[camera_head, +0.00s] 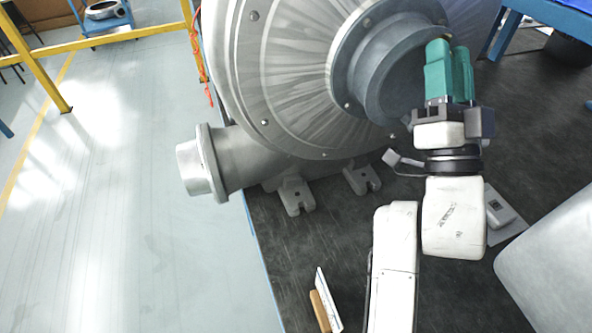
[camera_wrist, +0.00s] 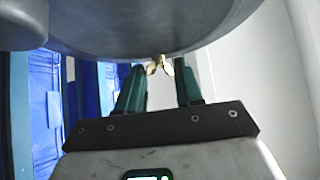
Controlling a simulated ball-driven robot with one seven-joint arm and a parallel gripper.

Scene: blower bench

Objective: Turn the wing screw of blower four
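A large grey metal blower (camera_head: 290,75) with a round inlet collar (camera_head: 375,65) fills the top of the head view; no number is readable on it. My gripper (camera_head: 449,46), with green fingers, is raised against the right side of the collar. In the wrist view a small brass wing screw (camera_wrist: 158,65) shows just under the rim of a dark grey round part (camera_wrist: 150,25). My gripper (camera_wrist: 160,68) is open, with one finger on each side of the screw and visible gaps. The screw is hidden in the head view.
The blower's outlet pipe (camera_head: 205,165) points left past the edge of the dark bench (camera_head: 290,250). A card in a wooden stand (camera_head: 325,303) is at the front. A grey rounded body (camera_head: 550,255) stands at right. Bench between them is partly clear.

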